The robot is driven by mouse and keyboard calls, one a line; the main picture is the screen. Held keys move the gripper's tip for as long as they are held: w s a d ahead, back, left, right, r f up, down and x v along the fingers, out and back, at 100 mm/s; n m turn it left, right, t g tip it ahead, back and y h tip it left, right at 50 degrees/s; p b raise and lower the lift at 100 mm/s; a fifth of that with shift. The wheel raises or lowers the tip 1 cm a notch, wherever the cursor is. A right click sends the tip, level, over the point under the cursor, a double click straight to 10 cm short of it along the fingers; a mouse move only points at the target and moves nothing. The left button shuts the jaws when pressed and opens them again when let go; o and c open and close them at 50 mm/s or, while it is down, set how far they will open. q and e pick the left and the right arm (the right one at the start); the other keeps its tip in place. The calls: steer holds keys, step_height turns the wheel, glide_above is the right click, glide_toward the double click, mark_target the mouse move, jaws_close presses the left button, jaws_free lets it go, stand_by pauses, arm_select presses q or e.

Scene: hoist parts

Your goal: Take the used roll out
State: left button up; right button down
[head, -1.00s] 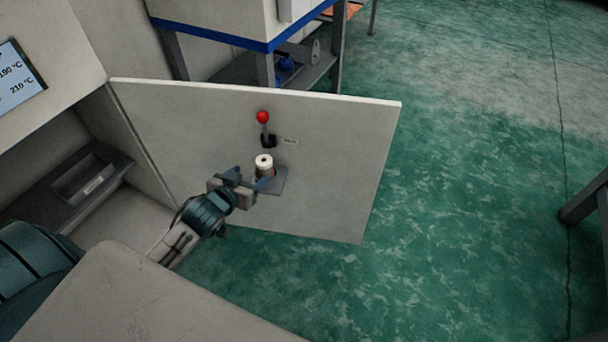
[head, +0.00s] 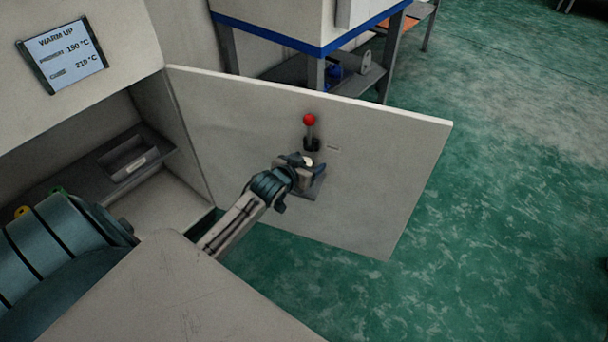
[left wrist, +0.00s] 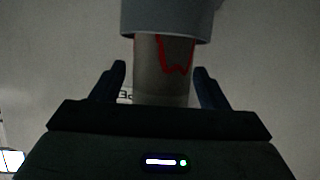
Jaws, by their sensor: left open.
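The roll (head: 309,161) stands on a small grey ledge (head: 316,190) on the open door panel. Only a pale part of it shows in the head view, as my left gripper (head: 304,170) hides the rest. In the left wrist view the roll (left wrist: 150,68) is a beige cylinder with a grey patch outlined in red. It lies between the two dark fingers of my left gripper (left wrist: 158,74), which are open with a gap visible on each side. A wider grey round part covers its upper end in that view. My right gripper is not in view.
A red-knobbed lever (head: 309,121) sits on the door panel (head: 400,165) just above the roll. A machine with a display (head: 64,54) and an open bay with a grey tray (head: 128,160) stands at left. Green floor (head: 500,230) is clear at right.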

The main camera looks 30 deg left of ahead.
arm_select(q)
steer(key=c, duration=1.1)
steer(key=shift+s+r, duration=0.1)
steer(key=shift+r, duration=0.1)
